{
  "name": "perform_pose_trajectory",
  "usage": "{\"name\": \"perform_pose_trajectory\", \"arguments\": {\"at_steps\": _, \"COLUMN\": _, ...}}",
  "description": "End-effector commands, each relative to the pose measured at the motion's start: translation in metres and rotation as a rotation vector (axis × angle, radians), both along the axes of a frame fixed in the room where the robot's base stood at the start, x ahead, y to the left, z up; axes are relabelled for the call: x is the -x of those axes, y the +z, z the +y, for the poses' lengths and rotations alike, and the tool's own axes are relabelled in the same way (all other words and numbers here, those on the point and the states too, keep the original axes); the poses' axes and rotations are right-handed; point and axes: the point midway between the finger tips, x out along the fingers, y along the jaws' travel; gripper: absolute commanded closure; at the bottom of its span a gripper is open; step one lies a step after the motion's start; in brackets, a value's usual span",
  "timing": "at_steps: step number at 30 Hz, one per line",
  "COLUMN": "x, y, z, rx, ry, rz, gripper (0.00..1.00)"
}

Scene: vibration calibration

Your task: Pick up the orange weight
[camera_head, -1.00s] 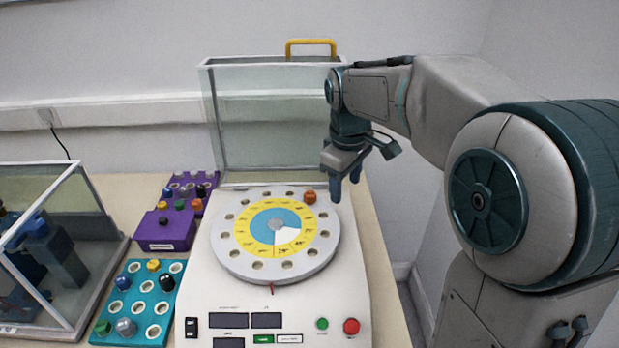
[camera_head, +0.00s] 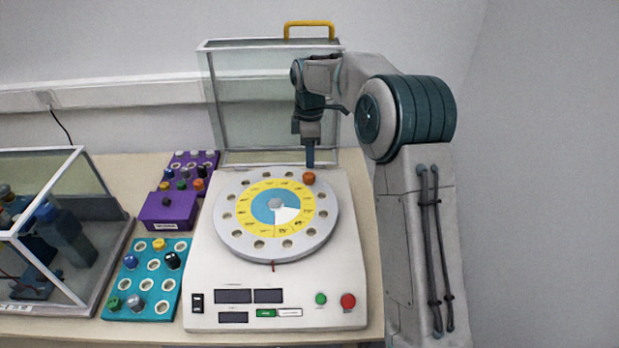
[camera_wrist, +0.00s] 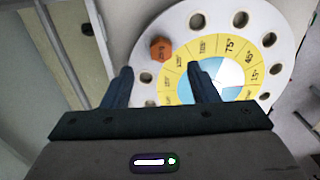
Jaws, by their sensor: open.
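The orange weight (camera_head: 309,178) sits at the back right of the round grey disc (camera_head: 228,239) on the white calibration machine. My gripper (camera_head: 310,164) points down just behind and above the orange weight. In the wrist view the orange weight (camera_wrist: 161,48) lies beyond the fingertips, between the lines of the two fingers. My gripper (camera_wrist: 160,75) is open there, and nothing is between its fingers.
The machine's glass cover (camera_head: 211,100) with a yellow handle (camera_head: 309,25) stands raised behind the disc. Left are a teal tray (camera_head: 128,262) and purple trays (camera_head: 148,222) with weights. A glass case (camera_head: 100,180) stands far left.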

Motion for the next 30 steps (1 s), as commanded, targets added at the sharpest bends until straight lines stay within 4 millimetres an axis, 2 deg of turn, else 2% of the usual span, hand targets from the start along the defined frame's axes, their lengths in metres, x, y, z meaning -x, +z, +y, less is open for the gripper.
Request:
{"name": "perform_pose_trajectory", "arguments": {"at_steps": 3, "x": 0.0, "y": -0.016, "z": 0.0, "rx": 0.0, "ry": -0.001, "rz": 0.001, "gripper": 0.46}}
{"name": "perform_pose_trajectory", "arguments": {"at_steps": 10, "x": 0.001, "y": -0.032, "z": 0.001, "rx": 0.001, "ry": -0.001, "rz": 0.002, "gripper": 0.46}}
{"name": "perform_pose_trajectory", "arguments": {"at_steps": 18, "x": 0.002, "y": -0.07, "z": 0.003, "rx": 0.001, "ry": -0.001, "rz": 0.0, "gripper": 0.46}}
{"name": "perform_pose_trajectory", "arguments": {"at_steps": 27, "x": 0.002, "y": -0.076, "z": 0.003, "rx": 0.001, "ry": -0.002, "rz": -0.002, "gripper": 0.46}}
{"name": "perform_pose_trajectory", "arguments": {"at_steps": 30, "x": 0.002, "y": -0.076, "z": 0.003, "rx": 0.001, "ry": -0.002, "rz": -0.002, "gripper": 0.74}}
